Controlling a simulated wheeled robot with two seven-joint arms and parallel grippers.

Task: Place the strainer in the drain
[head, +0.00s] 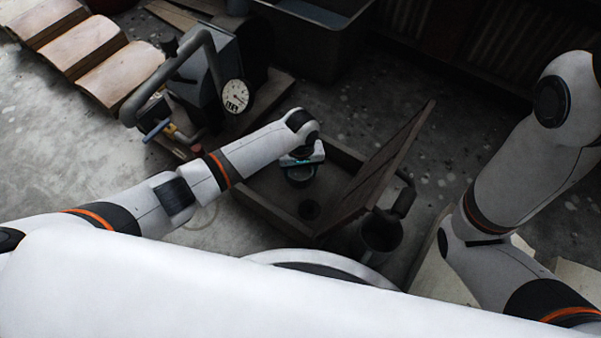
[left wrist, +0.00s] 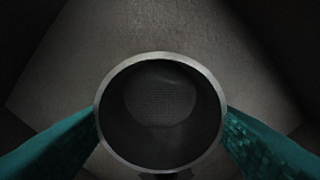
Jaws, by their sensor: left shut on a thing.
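My left gripper (head: 302,160) is shut on the strainer (head: 300,175), a dark round cup, and holds it over the basin (head: 277,209). In the left wrist view the strainer (left wrist: 160,98) shows from above as a round metal rim with a mesh-like bottom. The teal finger pads press on its left and right sides. The drain (head: 309,209) is a dark round hole in the basin floor, a little nearer the bottom of the head picture than the strainer. It cannot be made out in the left wrist view. My right gripper is out of view.
A brown board (head: 390,157) stands tilted along the basin's right side, with a dark cylindrical can (head: 381,232) beside it. A machine with a round gauge (head: 234,96) stands behind left. A grey tub (head: 318,33) is at the back.

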